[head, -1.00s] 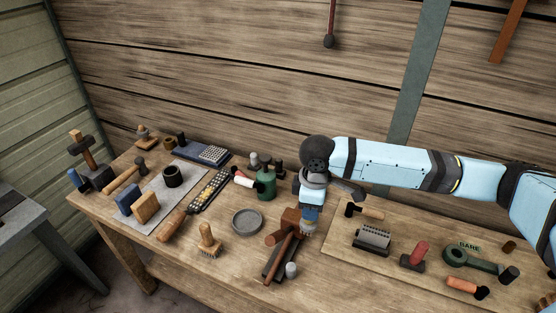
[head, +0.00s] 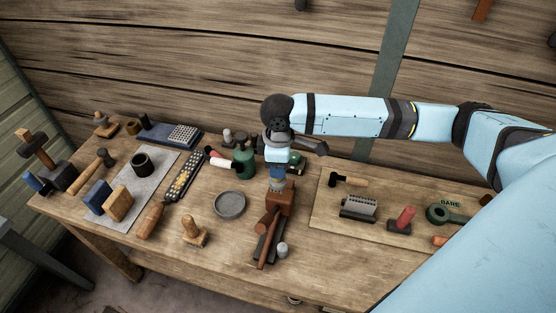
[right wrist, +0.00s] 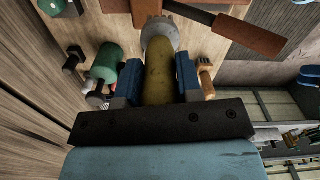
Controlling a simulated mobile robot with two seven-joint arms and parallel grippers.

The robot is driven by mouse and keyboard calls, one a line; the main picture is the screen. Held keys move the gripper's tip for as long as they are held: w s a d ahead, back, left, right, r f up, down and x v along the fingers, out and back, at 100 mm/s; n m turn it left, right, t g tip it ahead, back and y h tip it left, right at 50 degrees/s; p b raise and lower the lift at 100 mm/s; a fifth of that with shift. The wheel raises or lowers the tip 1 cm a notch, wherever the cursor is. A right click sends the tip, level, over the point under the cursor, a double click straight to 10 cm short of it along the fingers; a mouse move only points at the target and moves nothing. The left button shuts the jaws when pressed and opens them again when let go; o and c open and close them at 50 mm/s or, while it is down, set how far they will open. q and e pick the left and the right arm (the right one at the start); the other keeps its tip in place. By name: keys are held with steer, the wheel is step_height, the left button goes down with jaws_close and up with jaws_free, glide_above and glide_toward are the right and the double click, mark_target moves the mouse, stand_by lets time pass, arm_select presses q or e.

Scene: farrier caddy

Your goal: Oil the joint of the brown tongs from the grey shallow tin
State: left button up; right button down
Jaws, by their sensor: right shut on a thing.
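The grey shallow tin (head: 230,204) lies flat on the bench, left of my right gripper. The brown tongs (head: 268,238) lie on a dark piece at the bench's front, below the gripper in the head view; their brown part (right wrist: 250,36) also shows in the right wrist view. My right gripper (head: 277,186) is just above a brown block (head: 281,203). In the right wrist view its blue fingers are shut on a yellow-brown round handle (right wrist: 158,78) with a grey, rough-edged round end (right wrist: 162,33). The tongs' joint is hard to make out. My left gripper is out of view.
A green can (head: 243,163) stands behind the tin. A wooden brush (head: 193,234) is left of the tongs, and a small pale cylinder (head: 282,251) is right of them. A board (head: 325,215) with several tools lies on the right.

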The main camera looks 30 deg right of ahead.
mark_target(279, 180)
step_height(279, 180, down, 4)
steer(key=shift+f+b, duration=0.2)
steer(key=shift+b, duration=0.15)
steer(key=shift+f+p, duration=0.25)
steer(key=shift+p, duration=0.3)
steer(key=shift+f, duration=0.6)
stand_by(0.4)
steer(key=shift+w+d+r+p, duration=0.1)
steer(key=shift+w+d+p, duration=0.25)
steer(key=shift+w+d, duration=0.5)
steer(key=shift+s, duration=0.1)
steer(key=shift+s, duration=0.1)
